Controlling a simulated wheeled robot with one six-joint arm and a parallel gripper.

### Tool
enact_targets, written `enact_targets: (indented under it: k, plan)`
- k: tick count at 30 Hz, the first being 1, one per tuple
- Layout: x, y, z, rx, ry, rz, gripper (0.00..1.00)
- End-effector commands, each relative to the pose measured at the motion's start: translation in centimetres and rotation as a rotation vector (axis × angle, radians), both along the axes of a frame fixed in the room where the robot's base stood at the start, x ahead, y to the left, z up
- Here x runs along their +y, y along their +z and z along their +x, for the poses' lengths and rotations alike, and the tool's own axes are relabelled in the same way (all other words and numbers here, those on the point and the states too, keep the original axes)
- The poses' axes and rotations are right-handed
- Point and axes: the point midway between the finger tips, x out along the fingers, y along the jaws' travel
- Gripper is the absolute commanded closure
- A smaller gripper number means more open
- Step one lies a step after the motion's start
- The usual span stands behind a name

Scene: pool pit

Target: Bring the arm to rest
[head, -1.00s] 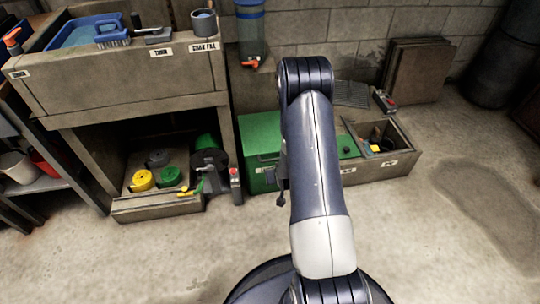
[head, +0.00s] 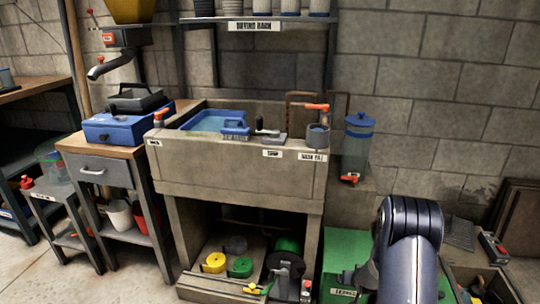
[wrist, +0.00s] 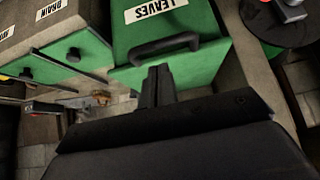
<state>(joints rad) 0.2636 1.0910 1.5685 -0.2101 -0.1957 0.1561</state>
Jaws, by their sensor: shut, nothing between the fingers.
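My arm (head: 408,235) rises at the lower right of the head view, folded, and its lower part is cut off by the frame edge. My gripper (wrist: 159,72) shows in the wrist view with its two dark fingers together and nothing between them. The fingertips appear just below the black handle of a green box (wrist: 205,62) labelled LEAVES. I cannot tell whether they touch it. The gripper is hidden in the head view.
A concrete sink (head: 235,180) with a blue tub (head: 207,122) stands in the middle. A wooden-topped stand (head: 105,170) is to its left. The green box (head: 345,250) and an open bin (head: 490,280) flank my arm. Bare floor (head: 40,265) lies at lower left.

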Motion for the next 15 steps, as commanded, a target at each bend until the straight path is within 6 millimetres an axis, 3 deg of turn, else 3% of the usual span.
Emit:
enact_targets:
  k: [2,6,15]
  plan:
    - [-0.2,0.1,1.0,-0.001,0.001,-0.001,1.0]
    - [-0.4,-1.4,0.7,0.008,-0.001,0.001,1.0]
    - [-0.5,-1.8,0.6,0.01,0.0,0.002,1.0]
